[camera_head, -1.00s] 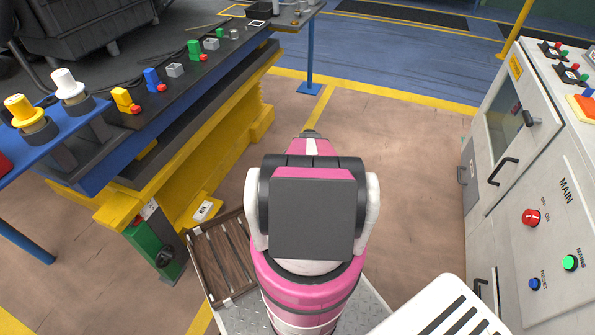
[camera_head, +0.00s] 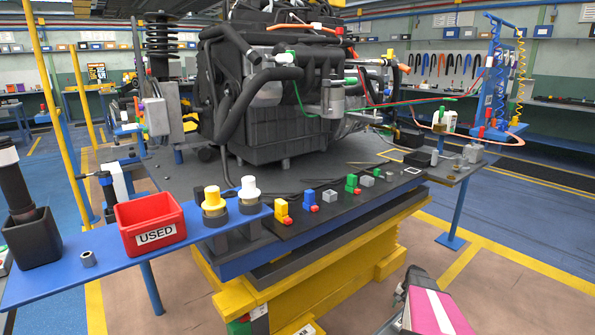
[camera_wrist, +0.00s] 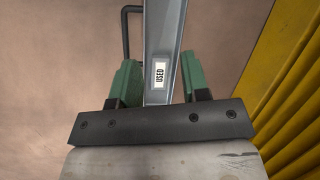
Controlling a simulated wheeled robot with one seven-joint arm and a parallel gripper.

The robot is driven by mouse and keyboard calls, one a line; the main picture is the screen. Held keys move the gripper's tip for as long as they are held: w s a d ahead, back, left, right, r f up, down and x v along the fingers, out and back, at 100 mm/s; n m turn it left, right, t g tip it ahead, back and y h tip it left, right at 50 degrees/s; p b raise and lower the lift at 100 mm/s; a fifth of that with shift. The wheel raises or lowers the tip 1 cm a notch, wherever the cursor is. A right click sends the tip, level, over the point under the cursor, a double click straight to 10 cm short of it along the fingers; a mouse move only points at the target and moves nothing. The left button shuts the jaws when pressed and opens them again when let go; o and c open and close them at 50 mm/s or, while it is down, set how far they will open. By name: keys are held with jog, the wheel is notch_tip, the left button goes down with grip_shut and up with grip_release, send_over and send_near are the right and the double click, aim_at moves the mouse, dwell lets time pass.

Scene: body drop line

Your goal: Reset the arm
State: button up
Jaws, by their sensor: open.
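My pink and white arm (camera_head: 437,313) shows only at the lower right of the head view, low beside the yellow lift table. My gripper (camera_wrist: 158,82) is open in the wrist view, with green fingers on both sides of its dark mount. The gripper's fingers cannot be made out in the head view.
The yellow lift table (camera_head: 330,278) carries a large dark engine assembly (camera_head: 285,105); its yellow side (camera_wrist: 295,100) stands right of my gripper. A red "USED" bin (camera_head: 151,224) sits on the blue shelf (camera_head: 105,274). Brown floor (camera_head: 500,285) is open at the lower right.

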jog(key=s+a+r+n+h, duration=0.1)
jog(key=s+a+r+n, duration=0.1)
jog(key=s+a+r, duration=0.3)
jog(key=s+a+r+n+t+h, duration=0.1)
jog(key=s+a+r, duration=0.4)
jog(key=a+r, duration=0.8)
jog(key=s+a+r+n+h, duration=0.1)
jog(key=s+a+r+n, duration=0.3)
jog(key=a+r, duration=0.6)
jog(key=shift+s+r, duration=0.4)
jog(key=shift+s, duration=0.35)
